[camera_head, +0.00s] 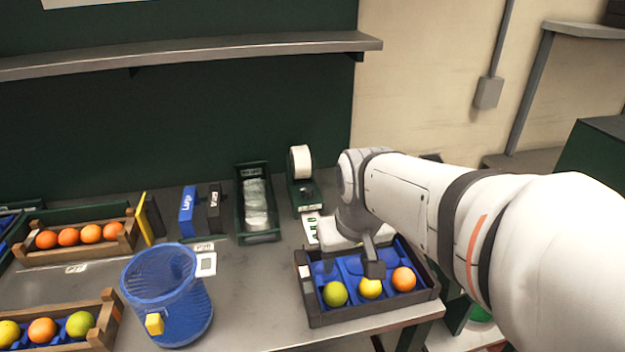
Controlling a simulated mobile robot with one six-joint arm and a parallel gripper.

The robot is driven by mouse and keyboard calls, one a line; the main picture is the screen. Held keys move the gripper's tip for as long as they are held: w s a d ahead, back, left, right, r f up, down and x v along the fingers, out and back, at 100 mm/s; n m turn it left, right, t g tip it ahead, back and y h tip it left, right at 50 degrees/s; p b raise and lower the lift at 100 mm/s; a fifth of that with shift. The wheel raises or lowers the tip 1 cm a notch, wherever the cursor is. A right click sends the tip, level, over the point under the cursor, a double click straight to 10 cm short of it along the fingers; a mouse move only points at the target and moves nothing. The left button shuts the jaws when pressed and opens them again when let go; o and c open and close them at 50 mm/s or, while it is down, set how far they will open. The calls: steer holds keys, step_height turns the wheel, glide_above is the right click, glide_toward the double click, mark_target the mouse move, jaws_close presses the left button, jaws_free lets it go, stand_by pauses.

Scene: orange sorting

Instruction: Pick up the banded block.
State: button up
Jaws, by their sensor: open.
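I cannot make out a block with clear bands. A small yellow block-like piece (154,324) shows at the front of the blue mesh basket (165,275); whether it is inside or fixed to the wall I cannot tell. My gripper (351,264) points down over the dark tray (375,313) with blue compartments, right of the basket. Its jaws are open, with no object visible between them. A green fruit (335,294), a yellow fruit (370,288) and an orange (403,279) lie along the tray's front. My gripper and arm hide part of the tray's back.
Wooden crates with fruit stand at the left (120,246) and front left (105,318). A yellow panel (145,218), a blue box (187,211), a green bin of bags (259,237) and a tape dispenser (304,198) line the back. Bare tabletop (255,290) lies between basket and tray.

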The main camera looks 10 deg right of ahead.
steer(key=w+d+g, duration=0.1)
steer(key=w+d, duration=0.2)
steer(key=w, duration=0.9)
steer(key=shift+g, duration=0.8)
steer(key=w+d+f, duration=0.3)
steer(key=w, duration=0.3)
steer(key=w+d+f, duration=0.3)
steer(key=w, duration=0.3)
steer(key=w+d+f, duration=0.3)
steer(key=w, duration=0.2)
steer(key=shift+w, duration=0.4)
step_height(320, 180, down, 8)
steer(key=shift+d+r+p, duration=0.1)
steer(key=shift+p, duration=0.35)
steer(key=shift+c, duration=0.3)
steer(key=c, duration=1)
step_height(320, 180, up, 10)
steer(key=shift+r+b, duration=0.1)
steer(key=shift+b, duration=0.45)
